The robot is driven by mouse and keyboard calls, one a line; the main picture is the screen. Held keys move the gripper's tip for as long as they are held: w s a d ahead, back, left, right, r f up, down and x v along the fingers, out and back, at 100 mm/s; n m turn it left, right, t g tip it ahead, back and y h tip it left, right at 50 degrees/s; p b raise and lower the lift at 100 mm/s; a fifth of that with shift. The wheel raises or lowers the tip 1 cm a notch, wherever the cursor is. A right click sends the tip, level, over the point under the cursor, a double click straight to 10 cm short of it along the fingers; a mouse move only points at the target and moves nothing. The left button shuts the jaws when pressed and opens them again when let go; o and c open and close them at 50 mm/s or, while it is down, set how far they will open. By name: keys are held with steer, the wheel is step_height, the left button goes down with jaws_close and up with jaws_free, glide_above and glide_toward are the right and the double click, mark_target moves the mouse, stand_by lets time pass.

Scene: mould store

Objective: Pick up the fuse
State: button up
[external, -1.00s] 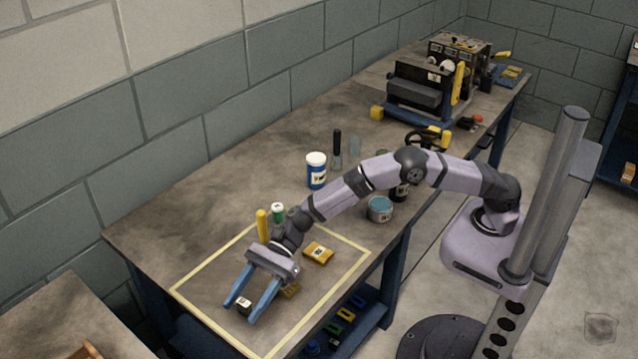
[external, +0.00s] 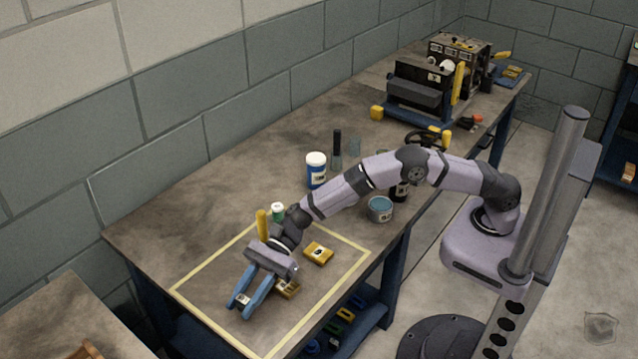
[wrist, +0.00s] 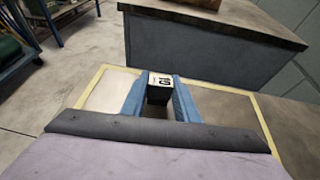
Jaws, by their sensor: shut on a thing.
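The fuse looks to be a small dark block with a white, black-marked top (external: 243,299). It also shows in the wrist view (wrist: 159,86), between the blue fingers. My gripper (external: 240,307) is shut on it, one finger on each side, inside the yellow-outlined area near the front of the bench. It also shows in the wrist view (wrist: 159,92). The block's lower part is partly hidden by the fingers, and I cannot tell whether it touches the bench.
A yellow box (external: 318,253) and a yellow-brown part (external: 288,288) lie close to my gripper's right. A yellow cylinder (external: 262,224), green-capped bottle (external: 278,211), blue jar (external: 316,172) and teal tin (external: 380,209) stand behind. The outlined area's front left is clear.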

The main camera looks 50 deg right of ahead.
mark_target(243, 299)
step_height(243, 299, up, 9)
steer(key=shift+f+p, duration=0.1)
steer(key=shift+p, duration=0.25)
